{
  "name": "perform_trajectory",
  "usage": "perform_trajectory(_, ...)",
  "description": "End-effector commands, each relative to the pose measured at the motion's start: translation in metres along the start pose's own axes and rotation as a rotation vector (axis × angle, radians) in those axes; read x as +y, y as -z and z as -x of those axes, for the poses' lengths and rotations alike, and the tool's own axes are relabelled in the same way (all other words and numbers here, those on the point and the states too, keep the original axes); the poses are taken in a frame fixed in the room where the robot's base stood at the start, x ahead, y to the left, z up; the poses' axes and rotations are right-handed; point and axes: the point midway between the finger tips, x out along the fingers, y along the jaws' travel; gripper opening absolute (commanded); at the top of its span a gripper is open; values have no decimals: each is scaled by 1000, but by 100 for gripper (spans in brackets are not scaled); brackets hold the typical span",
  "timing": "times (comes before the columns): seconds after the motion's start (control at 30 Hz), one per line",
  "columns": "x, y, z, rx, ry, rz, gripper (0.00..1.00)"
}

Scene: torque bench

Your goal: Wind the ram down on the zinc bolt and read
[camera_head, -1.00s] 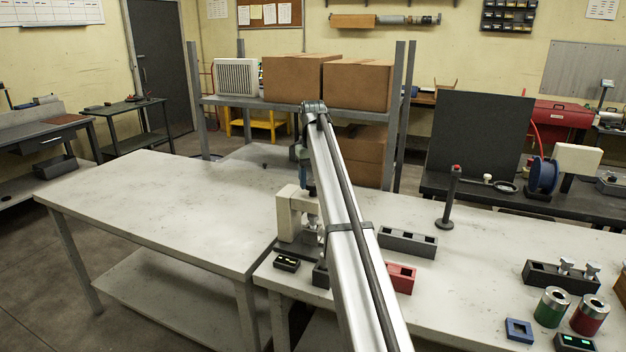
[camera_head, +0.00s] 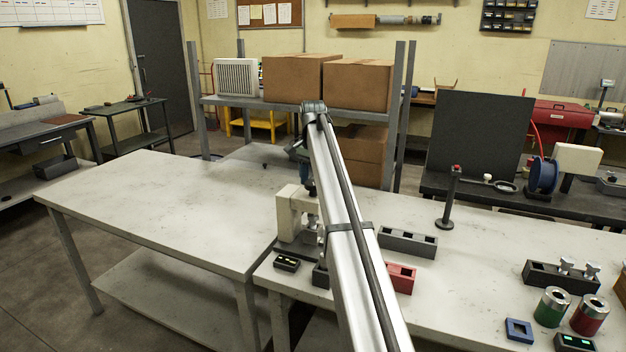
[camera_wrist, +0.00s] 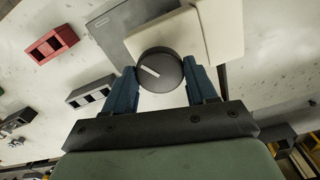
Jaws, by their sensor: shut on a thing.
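The cream press (camera_head: 290,215) stands on the bench's left end, partly hidden behind my arm. In the wrist view its cream body (camera_wrist: 225,30) lies behind a round black knob (camera_wrist: 158,72) with a white line across its face. My gripper (camera_wrist: 162,84) has its two blue fingers on opposite sides of this knob and is shut on it. In the head view the gripper is mostly hidden by my arm. A small black readout box (camera_head: 286,263) with yellowish marks sits in front of the press. I cannot make out the zinc bolt or the ram tip.
A dark slotted block (camera_head: 408,242) and a red one (camera_head: 401,278) lie right of the press. A dark rack (camera_head: 560,276) holds silvery bolts. Green (camera_head: 552,307) and red (camera_head: 589,315) cylinders stand near a blue square (camera_head: 518,330). The left table (camera_head: 150,205) is largely clear.

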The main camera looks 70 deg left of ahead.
Motion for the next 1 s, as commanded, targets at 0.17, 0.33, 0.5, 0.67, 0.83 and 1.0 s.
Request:
perform_trajectory(0.17, 0, 0, 0, 0, 0, -163, 26)
perform_trajectory(0.33, 0, 0, 0, 0, 0, -303, 26)
perform_trajectory(0.5, 0, 0, 0, 0, 0, -417, 26)
perform_trajectory(0.67, 0, 0, 0, 0, 0, -492, 26)
perform_trajectory(0.83, 0, 0, 0, 0, 0, -539, 26)
perform_trajectory(1.0, 0, 0, 0, 0, 0, -559, 26)
